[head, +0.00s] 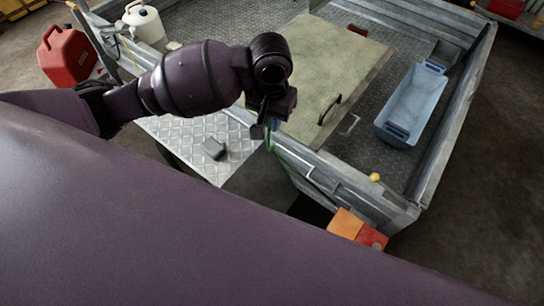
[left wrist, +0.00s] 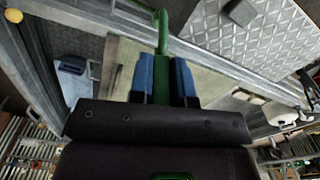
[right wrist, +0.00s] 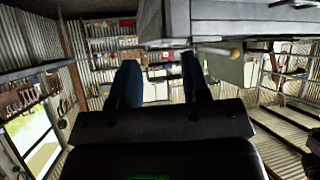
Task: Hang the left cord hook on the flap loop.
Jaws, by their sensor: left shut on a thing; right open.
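A green hook (left wrist: 162,32) sticks out from between the blue fingertips of my left gripper (left wrist: 162,78), which is shut on it. In the head view, my left gripper (head: 270,127) hangs over the near rim of the metal bed, and a bit of green shows below it; the cord cannot be made out clearly. A dark loop (head: 330,109) stands on the near part of the pale flap panel (head: 325,60), right of my left gripper and apart from it. My right gripper (right wrist: 160,82) is open and empty; it is not seen in the head view.
A blue-grey bin (head: 412,105) lies in the bed at the right. A yellow knob (head: 374,177) sits near the rim's corner, above an orange-and-red block (head: 355,229). A small grey block (head: 213,148) lies on the tread plate. A red can (head: 66,55) stands far left.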

